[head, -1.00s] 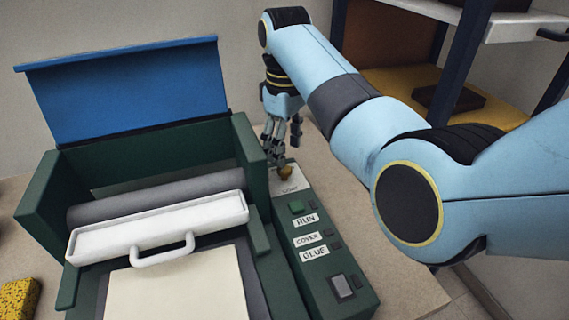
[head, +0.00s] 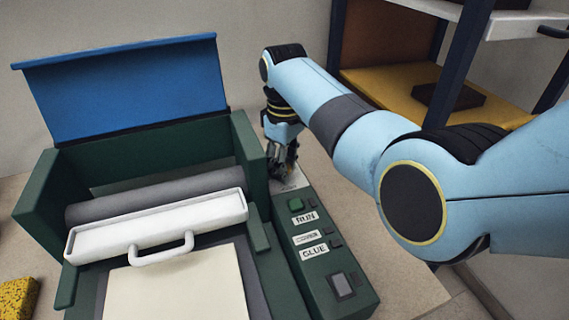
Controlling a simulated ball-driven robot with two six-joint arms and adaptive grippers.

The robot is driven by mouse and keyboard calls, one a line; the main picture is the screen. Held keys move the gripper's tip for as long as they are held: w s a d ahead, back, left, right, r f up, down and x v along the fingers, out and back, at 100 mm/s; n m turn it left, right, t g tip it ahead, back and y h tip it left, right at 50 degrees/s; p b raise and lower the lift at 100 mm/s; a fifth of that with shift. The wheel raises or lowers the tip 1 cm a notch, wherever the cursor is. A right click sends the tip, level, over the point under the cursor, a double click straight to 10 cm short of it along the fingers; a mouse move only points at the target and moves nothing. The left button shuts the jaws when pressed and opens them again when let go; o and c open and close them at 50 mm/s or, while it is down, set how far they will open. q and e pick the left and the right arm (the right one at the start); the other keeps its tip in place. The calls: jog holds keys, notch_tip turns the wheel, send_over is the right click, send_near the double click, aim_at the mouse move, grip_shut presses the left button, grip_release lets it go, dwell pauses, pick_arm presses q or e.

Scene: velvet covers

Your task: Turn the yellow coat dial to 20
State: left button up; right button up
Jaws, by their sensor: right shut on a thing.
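The yellow coat dial (head: 286,172) sits at the far end of the green control panel (head: 325,262), on a white plate (head: 291,186) with a label too small to read. My right gripper (head: 283,172) reaches down from above and is shut on the dial. Its fingers hide most of the dial, so I cannot read its setting. My left gripper is out of view.
The green machine has an open blue lid (head: 128,88), a grey roller, a white handled bar (head: 160,228) and a cream sheet (head: 178,285). RUN, COVER and GLUE labels mark the panel. A shelf (head: 410,85) stands behind my arm. A yellow sponge-like block (head: 17,298) lies left.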

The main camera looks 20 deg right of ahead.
grip_shut()
jog(key=shift+r+m+p, duration=0.15)
jog(key=shift+m+p, duration=1.1)
jog(key=shift+m, duration=0.25)
jog(key=shift+m+p, duration=0.55)
jog(key=shift+m, duration=0.55)
jog(key=shift+m+p, duration=0.45)
jog(key=shift+m, duration=0.75)
jog(key=o, duration=0.8)
grip_release()
